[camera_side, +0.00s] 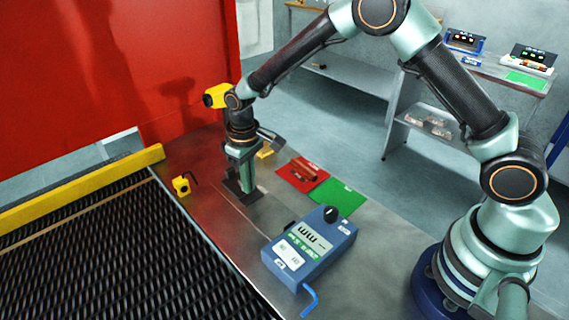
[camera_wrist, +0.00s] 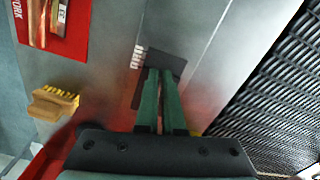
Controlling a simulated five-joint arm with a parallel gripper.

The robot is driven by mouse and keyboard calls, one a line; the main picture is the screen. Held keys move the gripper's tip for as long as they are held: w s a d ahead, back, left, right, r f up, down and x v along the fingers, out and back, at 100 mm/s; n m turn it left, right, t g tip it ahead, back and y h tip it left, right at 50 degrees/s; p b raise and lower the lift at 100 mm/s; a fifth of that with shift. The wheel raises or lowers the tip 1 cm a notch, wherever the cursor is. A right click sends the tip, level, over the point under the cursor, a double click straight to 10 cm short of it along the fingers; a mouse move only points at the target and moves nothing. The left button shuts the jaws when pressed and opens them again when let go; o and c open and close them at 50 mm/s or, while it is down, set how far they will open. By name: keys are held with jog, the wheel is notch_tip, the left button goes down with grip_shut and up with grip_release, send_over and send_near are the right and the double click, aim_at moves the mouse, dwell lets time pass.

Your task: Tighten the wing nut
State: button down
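My gripper (camera_side: 243,187) points down at a dark block or plate (camera_side: 231,187) on the metal bench beside the mesh belt. In the wrist view its two green fingers (camera_wrist: 160,72) lie close together with a narrow gap. Their tips are at the dark block (camera_wrist: 172,58), which has small white marks beside it. I cannot make out a wing nut in either view; the fingers may hide it. Whether the tips hold anything or touch the block is unclear.
The black mesh belt (camera_side: 80,250) with a yellow rail (camera_side: 85,185) lies left. A yellow block (camera_side: 181,186) sits near its corner. A blue control box (camera_side: 310,245), red mat (camera_side: 303,174) and green mat (camera_side: 338,198) are to the right. A brush-like piece (camera_wrist: 53,103) lies nearby.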

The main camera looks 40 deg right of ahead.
jog(key=shift+a+m, duration=0.25)
jog(key=shift+m, duration=0.05)
jog(key=m, duration=0.3)
jog(key=shift+a+m, duration=0.15)
jog(key=shift+m, duration=0.25)
jog(key=m, duration=0.5)
jog(key=shift+w+a, duration=0.15)
jog(key=shift+a, duration=0.05)
jog(key=m, duration=0.5)
jog(key=shift+w, duration=0.15)
jog(key=shift+w+m, duration=0.15)
jog(key=shift+m, duration=2.15)
jog(key=c, duration=0.9)
grip_release()
jog(key=shift+c, duration=0.2)
jog(key=shift+a, duration=0.1)
